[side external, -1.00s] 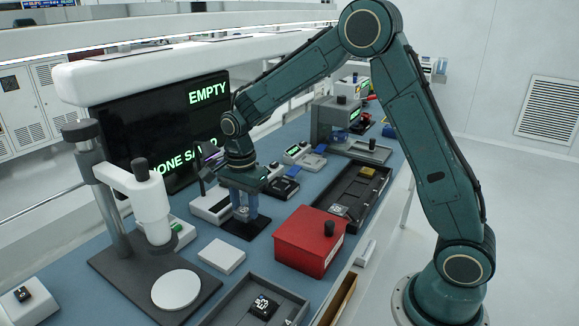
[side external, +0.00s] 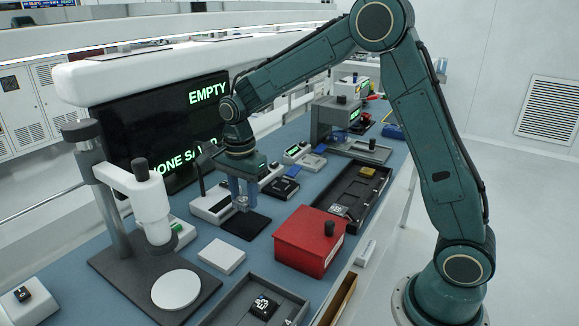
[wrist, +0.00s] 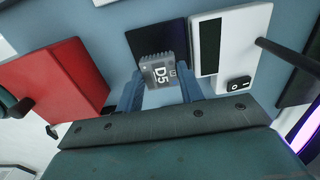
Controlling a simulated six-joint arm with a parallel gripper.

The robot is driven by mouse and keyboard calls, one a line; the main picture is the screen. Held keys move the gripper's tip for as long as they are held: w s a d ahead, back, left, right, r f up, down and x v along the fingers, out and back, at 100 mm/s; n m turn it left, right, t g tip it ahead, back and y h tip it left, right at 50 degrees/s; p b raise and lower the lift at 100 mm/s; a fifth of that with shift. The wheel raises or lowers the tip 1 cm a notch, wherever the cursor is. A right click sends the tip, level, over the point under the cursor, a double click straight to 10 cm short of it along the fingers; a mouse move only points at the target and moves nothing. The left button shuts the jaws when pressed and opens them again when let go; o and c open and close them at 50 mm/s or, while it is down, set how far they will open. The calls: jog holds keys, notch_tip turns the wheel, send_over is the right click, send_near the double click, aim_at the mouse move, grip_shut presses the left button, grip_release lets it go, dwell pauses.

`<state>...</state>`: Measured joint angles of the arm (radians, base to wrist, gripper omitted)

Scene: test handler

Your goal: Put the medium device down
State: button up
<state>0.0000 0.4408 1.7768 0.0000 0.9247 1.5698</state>
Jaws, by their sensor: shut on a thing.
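My gripper (side external: 243,203) is over the workbench, its blue fingers pointing down. In the side view the device is too small and hidden by the fingers to make out. A black mat (side external: 247,226) lies on the blue bench just below the fingers. It also shows in the wrist view (wrist: 150,40), partly behind the device. The device appears above the mat and apart from it.
A red box (side external: 303,243) with a black knob stands right of the mat. A white instrument (side external: 211,204) with a display stands close on the left. A white block (side external: 222,257), a microscope stand (side external: 150,205), and trays (side external: 335,222) with small chips surround the area.

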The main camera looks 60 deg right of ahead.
dwell(0.3)
jog(key=shift+s+d+r, duration=0.1)
jog(key=shift+d+r, duration=0.25)
jog(key=shift+d, duration=0.2)
jog(key=s+d+r, duration=0.3)
jog(key=d+r, duration=0.1)
jog(key=d, duration=0.2)
jog(key=s+d+r, duration=0.3)
jog(key=d, duration=0.3)
notch_tip(320, 180, up, 7)
send_over(349, 200)
jog(key=shift+r, duration=0.1)
notch_tip(349, 200, down, 20)
